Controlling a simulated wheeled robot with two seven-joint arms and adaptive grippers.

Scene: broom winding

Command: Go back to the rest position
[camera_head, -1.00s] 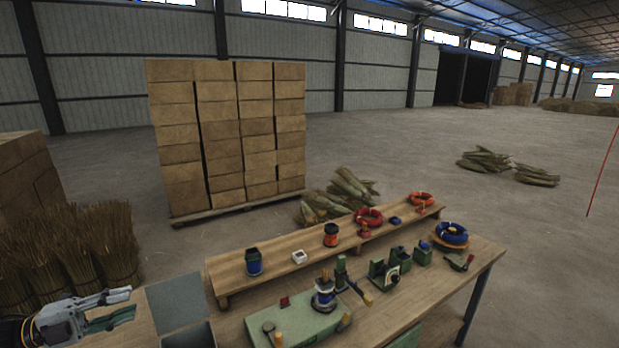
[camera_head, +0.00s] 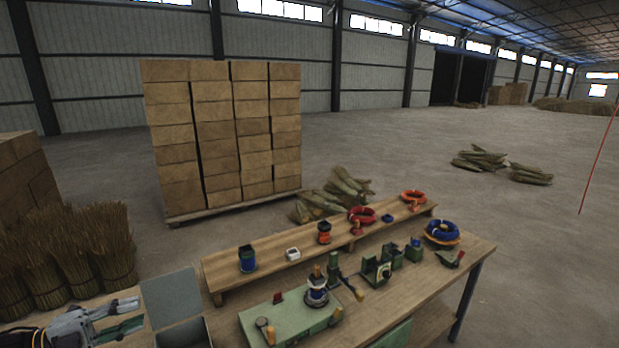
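My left gripper (camera_head: 128,317) is at the lower left, beside the grey open-lidded box (camera_head: 172,299). Its two fingers point right with a gap between them, and nothing shows between them. My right gripper is not in view.
A raised shelf (camera_head: 290,262) on the bench holds small cups and red coils (camera_head: 361,214). A blue coil (camera_head: 441,233) lies at the right. Broom bundles (camera_head: 65,250) stand at the left. Stacked cartons (camera_head: 222,135) are behind. The floor at right is mostly clear.

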